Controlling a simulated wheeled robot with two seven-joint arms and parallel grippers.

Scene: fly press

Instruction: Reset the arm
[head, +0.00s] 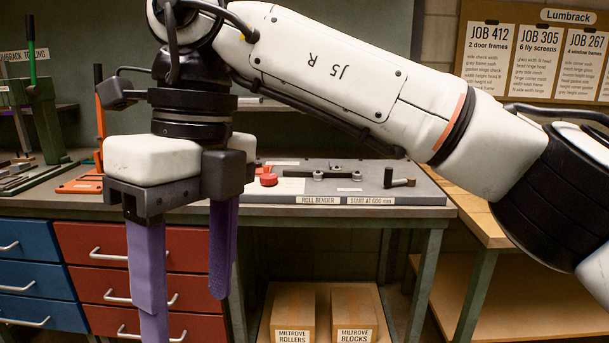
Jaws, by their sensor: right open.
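My right gripper (188,312) hangs in the left half of the head view, with its two purple fingers pointing down. It is open, and nothing shows between the fingers. It is in front of the bench and red drawers, nearer to me than both. On the bench at the far left, a green-handled upright lever (31,52) rises from a green base. An orange upright lever (100,118) stands right of it, partly hidden by my gripper. I cannot tell which of these is the arm named in the task. My left gripper is not in view.
The bench holds a roll bender plate (420,190) with a red knob (268,180) and a black crank (398,179). Blue drawers (40,280) and red drawers (80,240) are below. Two cardboard boxes (292,305) stand on the low shelf. A job board (540,50) hangs at right.

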